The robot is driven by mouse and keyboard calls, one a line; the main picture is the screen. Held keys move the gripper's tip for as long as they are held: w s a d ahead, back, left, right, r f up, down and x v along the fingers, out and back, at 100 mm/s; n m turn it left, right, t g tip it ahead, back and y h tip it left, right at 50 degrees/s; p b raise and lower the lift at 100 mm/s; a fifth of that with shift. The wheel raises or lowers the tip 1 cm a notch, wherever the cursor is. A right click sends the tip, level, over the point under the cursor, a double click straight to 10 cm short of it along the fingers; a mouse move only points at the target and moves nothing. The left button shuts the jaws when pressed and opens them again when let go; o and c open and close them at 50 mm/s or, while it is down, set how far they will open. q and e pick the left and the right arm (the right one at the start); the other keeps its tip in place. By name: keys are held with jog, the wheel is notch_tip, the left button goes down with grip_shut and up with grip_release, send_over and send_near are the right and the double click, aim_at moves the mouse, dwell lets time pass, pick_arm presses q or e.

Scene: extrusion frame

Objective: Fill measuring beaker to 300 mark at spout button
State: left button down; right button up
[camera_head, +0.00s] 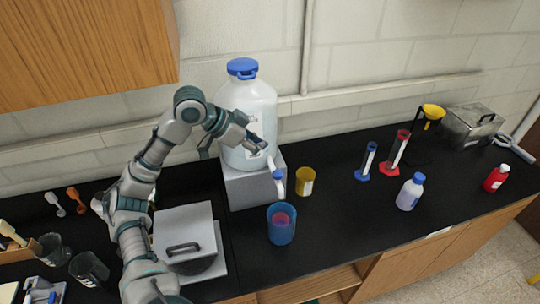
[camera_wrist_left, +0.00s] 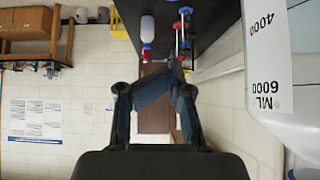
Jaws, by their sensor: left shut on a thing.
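A translucent blue beaker (camera_head: 281,228) stands upright on the black counter below the spout (camera_head: 277,177) of a large white jug. Something pinkish shows inside it; its marks cannot be read. The jug (camera_head: 250,112) has a blue cap and stands on a grey block (camera_head: 252,188). My left gripper (camera_head: 260,146) is in front of the jug, above the spout. In the left wrist view its fingers (camera_wrist_left: 175,72) meet at the tips; what they hold cannot be made out. The jug's scale label (camera_wrist_left: 268,60) shows at the right there. My right gripper is not in view.
A yellow cup (camera_head: 305,181) stands right of the spout. Blue (camera_head: 366,162) and red (camera_head: 396,153) cylinders and a white bottle (camera_head: 410,192) stand further right. A grey lidded box (camera_head: 188,238) is left of the blue beaker. Clear counter lies right of the beaker.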

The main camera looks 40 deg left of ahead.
pick_arm(q)
send_over(277, 173)
jog(key=s+a, duration=0.2)
notch_tip(277, 173, down, 4)
jog(key=f, duration=0.2)
jog(key=w+d+f, duration=0.1)
jog(key=f, duration=0.1)
jog(key=w+f, duration=0.1)
jog(key=f, duration=0.1)
jog(key=shift+d+f, duration=0.15)
jog(key=shift+d, duration=0.05)
jog(key=shift+s+d+f, duration=0.1)
jog(key=shift+d, duration=0.65)
jog(key=shift+a+f, duration=0.25)
jog(key=shift+a, duration=0.35)
jog(key=shift+a+f, duration=0.5)
jog(key=shift+f, duration=0.35)
jog(key=shift+s+a+f, duration=0.1)
jog(key=shift+d, duration=0.4)
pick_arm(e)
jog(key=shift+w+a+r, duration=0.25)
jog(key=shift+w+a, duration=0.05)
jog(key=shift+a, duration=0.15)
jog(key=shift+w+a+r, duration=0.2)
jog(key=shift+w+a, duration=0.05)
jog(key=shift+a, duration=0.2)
pick_arm(q)
jog(key=shift+d, duration=0.15)
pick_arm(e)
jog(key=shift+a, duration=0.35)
